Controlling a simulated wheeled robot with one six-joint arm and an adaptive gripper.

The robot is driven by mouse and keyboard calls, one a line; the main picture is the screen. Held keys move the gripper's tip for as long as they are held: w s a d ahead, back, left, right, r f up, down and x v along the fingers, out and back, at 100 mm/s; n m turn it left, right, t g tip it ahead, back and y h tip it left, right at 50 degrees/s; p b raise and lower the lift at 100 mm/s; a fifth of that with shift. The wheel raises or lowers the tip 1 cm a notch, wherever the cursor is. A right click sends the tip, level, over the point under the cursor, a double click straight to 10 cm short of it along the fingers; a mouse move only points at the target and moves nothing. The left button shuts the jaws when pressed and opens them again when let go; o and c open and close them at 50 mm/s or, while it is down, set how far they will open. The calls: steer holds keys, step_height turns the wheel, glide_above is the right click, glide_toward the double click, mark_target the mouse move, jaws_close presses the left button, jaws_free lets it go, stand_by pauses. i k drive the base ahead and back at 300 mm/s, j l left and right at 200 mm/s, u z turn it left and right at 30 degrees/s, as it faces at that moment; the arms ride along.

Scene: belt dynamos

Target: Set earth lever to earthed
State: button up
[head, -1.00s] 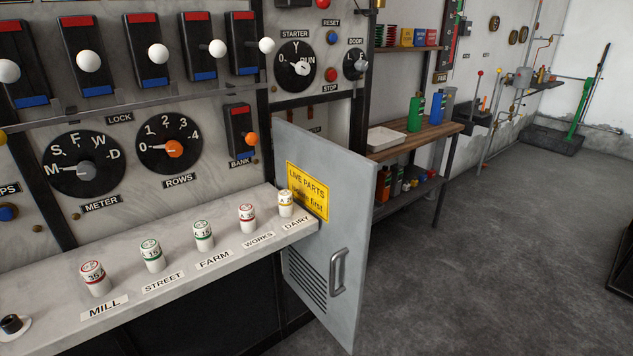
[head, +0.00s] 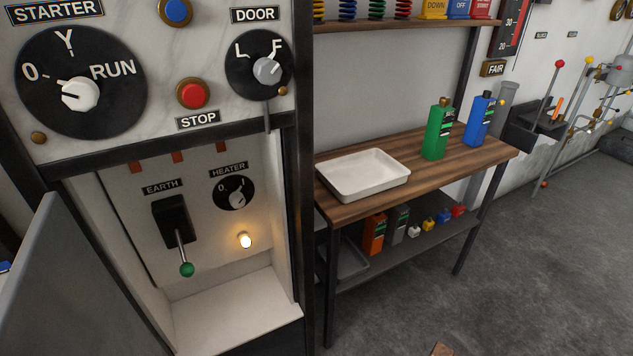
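The earth lever (head: 180,249) is a metal rod with a green knob on a black block, under the label EARTH (head: 160,187). It sits on the back wall of an open cubicle and points downward. No position marks can be read beside it. The cubicle door (head: 62,277) is grey and stands open at the lower left. The DOOR knob (head: 266,70) above points toward F. My gripper is not in view.
A HEATER knob (head: 237,193) and a lit lamp (head: 244,240) are right of the lever. Dark posts frame the cubicle. A wooden bench (head: 437,155) with a white tray (head: 363,174) and bottles stands to the right. Grey floor (head: 520,270) is clear beyond it.

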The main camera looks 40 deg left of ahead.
mark_target(187, 270)
steer(key=i+u, duration=0.15)
steer(key=i, duration=0.4)
steer(key=i+l+u, duration=0.1)
steer(key=i, duration=0.45)
steer(key=i+l+u, duration=0.15)
steer(key=i, duration=0.35)
steer(key=l+u, duration=0.1)
steer(key=u, duration=3.2)
steer(key=k+l+u, duration=0.1)
steer(key=l, duration=0.2)
steer(key=k+l+u, duration=0.1)
steer(key=l, duration=0.25)
steer(key=k+l+u, duration=0.1)
steer(key=l, duration=0.2)
